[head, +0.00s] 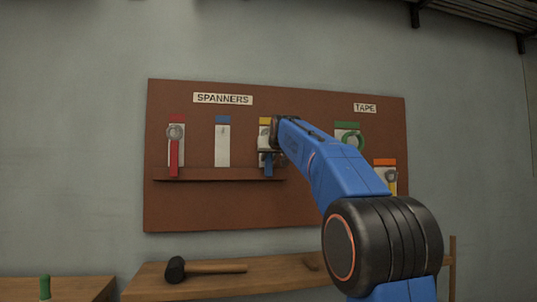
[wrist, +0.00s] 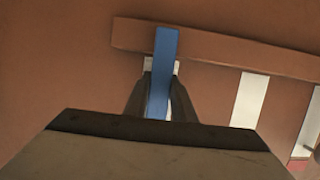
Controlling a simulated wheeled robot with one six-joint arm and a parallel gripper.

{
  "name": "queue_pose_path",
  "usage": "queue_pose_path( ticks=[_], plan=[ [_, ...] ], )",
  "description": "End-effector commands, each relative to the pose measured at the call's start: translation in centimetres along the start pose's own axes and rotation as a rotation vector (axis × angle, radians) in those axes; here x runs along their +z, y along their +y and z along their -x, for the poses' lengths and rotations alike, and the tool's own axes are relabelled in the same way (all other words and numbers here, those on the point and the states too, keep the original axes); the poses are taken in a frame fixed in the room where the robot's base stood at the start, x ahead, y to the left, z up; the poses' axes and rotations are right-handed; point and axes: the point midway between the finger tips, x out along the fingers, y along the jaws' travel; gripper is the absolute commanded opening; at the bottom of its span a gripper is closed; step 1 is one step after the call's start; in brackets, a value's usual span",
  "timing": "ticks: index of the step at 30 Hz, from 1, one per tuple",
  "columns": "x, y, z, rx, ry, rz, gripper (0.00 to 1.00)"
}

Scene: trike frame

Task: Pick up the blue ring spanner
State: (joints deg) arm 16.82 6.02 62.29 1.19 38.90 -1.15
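The blue ring spanner (head: 268,168) hangs upright on the board below the yellow tab, its blue handle reaching down to the ledge. Its upper end is partly hidden by my gripper in the head view. My gripper (head: 270,152) is at the spanner. In the wrist view the blue handle (wrist: 162,65) lies between my two dark fingers (wrist: 161,85), slightly tilted in the picture. A sliver of white shows beside the handle near the right finger. Whether both fingers press on the handle cannot be made out.
The brown board (head: 215,208) has a ledge (head: 215,174) under the spanners. A red spanner (head: 174,155) hangs at left. The blue-tabbed white plate (head: 222,147) is empty. A hammer (head: 205,268) lies on the shelf below.

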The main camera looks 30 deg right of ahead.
Motion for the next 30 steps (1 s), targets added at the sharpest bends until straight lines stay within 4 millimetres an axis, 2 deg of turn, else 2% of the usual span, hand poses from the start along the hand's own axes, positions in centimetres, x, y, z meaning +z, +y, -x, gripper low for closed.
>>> queue_pose_path(
  ticks=[8,17,25,30],
  plan=[
    [-0.1,0.0,0.1,0.000,0.001,0.000,0.00],
    [-1.5,0.0,0.4,0.000,0.002,0.000,0.00],
    [-0.9,0.0,2.8,0.000,0.001,0.000,0.00],
    [-0.1,0.0,5.4,0.000,0.002,0.000,0.00]
  ],
)
